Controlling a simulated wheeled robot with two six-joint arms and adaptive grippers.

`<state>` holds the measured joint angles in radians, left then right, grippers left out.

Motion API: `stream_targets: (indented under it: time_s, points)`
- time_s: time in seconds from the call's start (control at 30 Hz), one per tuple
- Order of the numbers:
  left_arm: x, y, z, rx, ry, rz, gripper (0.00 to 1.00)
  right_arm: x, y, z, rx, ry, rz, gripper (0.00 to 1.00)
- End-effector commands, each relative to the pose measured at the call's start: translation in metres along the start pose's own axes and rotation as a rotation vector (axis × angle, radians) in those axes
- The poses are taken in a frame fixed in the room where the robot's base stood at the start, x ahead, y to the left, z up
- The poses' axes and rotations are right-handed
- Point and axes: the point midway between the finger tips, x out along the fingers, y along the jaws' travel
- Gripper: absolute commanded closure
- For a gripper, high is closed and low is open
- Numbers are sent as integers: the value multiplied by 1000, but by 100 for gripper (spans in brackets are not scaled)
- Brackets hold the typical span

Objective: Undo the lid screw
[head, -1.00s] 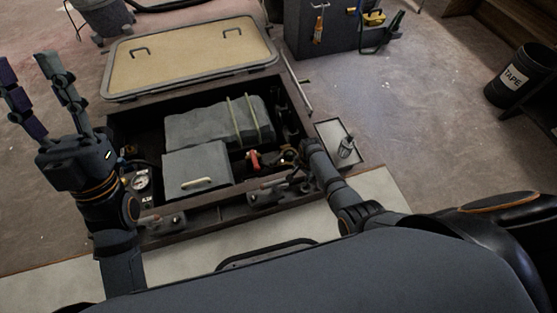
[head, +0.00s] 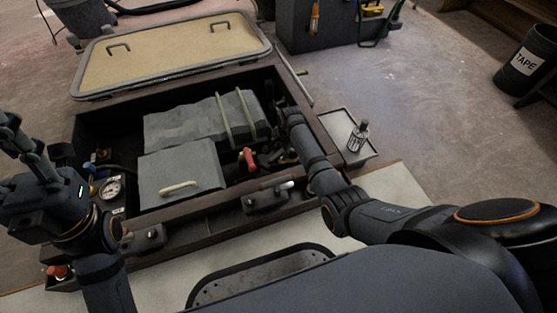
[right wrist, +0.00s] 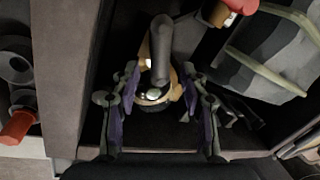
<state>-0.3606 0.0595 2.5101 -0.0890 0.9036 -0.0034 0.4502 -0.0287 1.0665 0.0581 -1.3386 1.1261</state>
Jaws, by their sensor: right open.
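In the right wrist view, a bronze-coloured fitting (right wrist: 146,60) stands in the dark bay with a grey cylindrical bar over its top. A small shiny metal piece, apparently the lid screw (right wrist: 153,94), shows at the bar's near end. My right gripper (right wrist: 160,75) is open, its fingers on either side of the fitting; I cannot tell whether they touch it. In the head view my right gripper (head: 281,103) reaches into the bay's right end, and the arm hides most of the fitting. My left gripper (head: 14,158) is at the left edge, empty, fingers apart and partly cut off.
The open bay has a raised rim (head: 215,205). It holds a strapped grey block (head: 185,122), a grey box with a handle (head: 180,170) and a red lever (head: 247,159). A tray (head: 340,125) with a small metal item lies to the right. The tan hatch (head: 170,55) lies behind.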

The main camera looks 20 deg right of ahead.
Motion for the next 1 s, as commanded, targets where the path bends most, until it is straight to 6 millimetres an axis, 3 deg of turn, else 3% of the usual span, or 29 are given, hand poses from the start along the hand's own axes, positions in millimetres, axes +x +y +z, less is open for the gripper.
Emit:
stream_targets:
  time_s: [0.03, 0.07, 0.2, 0.53, 0.87, 1.0]
  points:
    - [-16, 3, 2, 3, -2, 4, 60, 17, 1, 0, 0, 0, 0, 56]
    - [-19, 4, 2, 4, -4, 6, 60, 22, 2, 0, 0, -1, 1, 56]
    - [-21, 4, 5, 12, 7, 1, 60, 34, 0, 0, 0, 0, -1, 56]
    - [-19, 3, 5, 15, 8, -3, 60, 35, 0, 0, 0, 0, 0, 56]
    - [-19, 3, 5, 15, 9, -2, 60, 36, 0, 0, 0, 0, 0, 99]
    - [-19, 3, 5, 16, 9, -2, 60, 36, 0, 0, 0, -1, 0, 100]
